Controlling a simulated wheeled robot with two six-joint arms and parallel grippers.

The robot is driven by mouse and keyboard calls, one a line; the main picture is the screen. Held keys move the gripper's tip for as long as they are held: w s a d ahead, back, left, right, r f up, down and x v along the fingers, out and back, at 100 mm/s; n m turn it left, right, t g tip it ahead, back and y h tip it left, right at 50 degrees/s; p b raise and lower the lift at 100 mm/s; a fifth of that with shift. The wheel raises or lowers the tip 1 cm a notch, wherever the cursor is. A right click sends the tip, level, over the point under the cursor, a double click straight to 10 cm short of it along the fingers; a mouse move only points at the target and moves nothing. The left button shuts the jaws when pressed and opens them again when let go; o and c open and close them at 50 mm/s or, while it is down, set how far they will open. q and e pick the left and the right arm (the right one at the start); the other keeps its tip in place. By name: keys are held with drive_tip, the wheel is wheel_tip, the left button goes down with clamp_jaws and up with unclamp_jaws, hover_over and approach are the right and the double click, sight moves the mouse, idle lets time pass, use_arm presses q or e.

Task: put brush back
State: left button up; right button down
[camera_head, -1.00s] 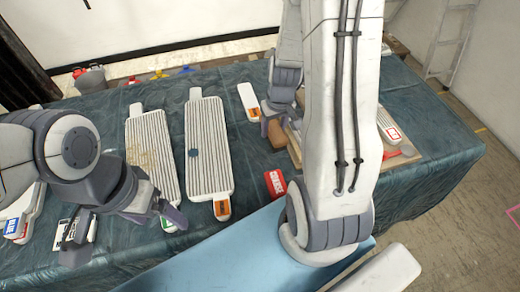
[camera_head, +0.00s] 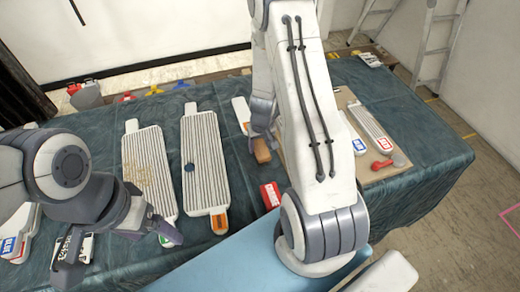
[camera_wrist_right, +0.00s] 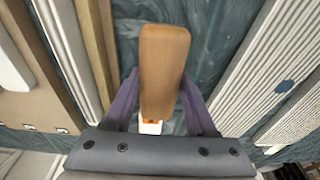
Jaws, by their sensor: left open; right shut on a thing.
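A brown wooden block-like piece, seemingly the brush (camera_head: 262,151), is held in my right gripper (camera_head: 261,136) beside the right arm link. In the right wrist view the brush (camera_wrist_right: 163,75) is upright between the two purple fingers of the right gripper (camera_wrist_right: 158,90). Its bristles cannot be seen. My left gripper (camera_head: 125,250) is open and empty above the table's front left.
Two ribbed white panels (camera_head: 206,160) (camera_head: 148,165) lie on the dark green cloth (camera_head: 420,115). A red-labelled block (camera_head: 270,195) is near the front. A board at the right (camera_head: 400,160) carries white strips and a red tool (camera_head: 382,164). A ladder (camera_head: 440,45) stands behind.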

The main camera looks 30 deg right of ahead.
wheel_tip(320, 180, down, 4)
drive_tip(key=b, duration=0.4)
drive_tip(key=shift+w+f, duration=0.1)
drive_tip(key=shift+f, duration=0.05)
drive_tip(key=shift+c, duration=1)
unclamp_jaws()
